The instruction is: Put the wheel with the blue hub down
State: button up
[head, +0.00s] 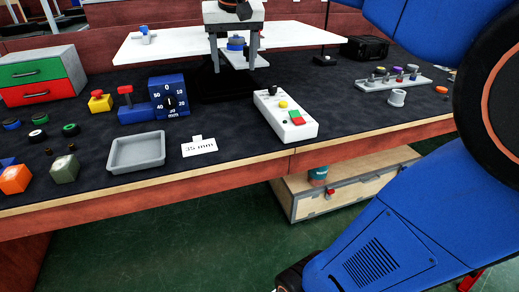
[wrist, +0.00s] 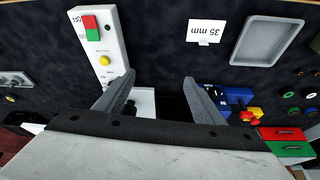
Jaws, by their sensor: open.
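My gripper (head: 233,60) hangs at the back of the bench, over a black machine base; it also shows in the wrist view (wrist: 160,82). Its two grey fingers are wide apart. In the head view a small blue piece (head: 236,43) shows between the fingers; I cannot tell whether it is a wheel or a machine part, or whether it touches them. In the wrist view my gripper's body hides most of what lies there. A black wheel with a blue hub (head: 12,124) lies flat at the left of the bench, among other wheels.
A white button box (head: 285,115) stands in front of my gripper. A blue stop with a dial (head: 168,97), a grey tray (head: 136,152) and a "35 mm" card (head: 199,147) lie to the left. A drawer unit (head: 42,75) is farther left. A peg rack (head: 393,80) is right.

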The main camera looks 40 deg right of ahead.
jog(key=s+a+f+n+y, duration=0.1)
jog(key=s+a+f+n, duration=0.1)
jog(key=s+f, duration=0.8)
jog(key=s+a+f+n, duration=0.2)
jog(key=s+a+f, duration=0.2)
jog(key=s+f, duration=0.6)
notch_tip(320, 180, down, 6)
jog(key=shift+s+a+r+n+t+y, duration=0.2)
jog(key=shift+s+r+n+t+y, duration=0.05)
jog(key=shift+n+t+y, duration=0.15)
